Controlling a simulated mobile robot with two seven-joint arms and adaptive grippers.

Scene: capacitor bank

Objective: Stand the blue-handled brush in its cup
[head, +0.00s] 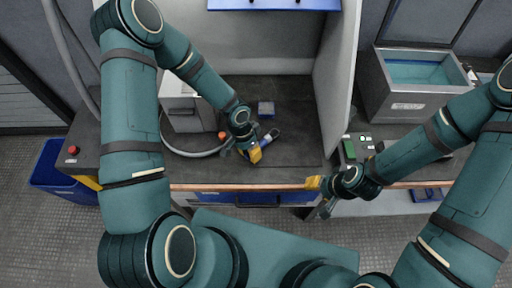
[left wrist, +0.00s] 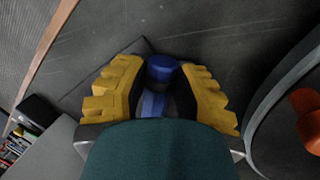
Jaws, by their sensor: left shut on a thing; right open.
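The blue-handled brush (head: 268,138) is at my left gripper, over the dark worktop. My left gripper (head: 254,153) is shut on it. In the left wrist view the blue handle (left wrist: 161,72) lies between the yellow fingers (left wrist: 160,95), its rounded end showing and the rest hidden by my gripper. In the head view the brush sticks out slanting to the upper right. My right gripper (head: 316,184) is open and empty at the worktop's front edge.
A grey machine (head: 187,110) with a hose (head: 195,153) and an orange knob (head: 222,135) stands left of the brush. A white partition (head: 334,75) bounds the bay on the right. A metal basin (head: 412,85) stands beyond it. The worktop right of the brush is clear.

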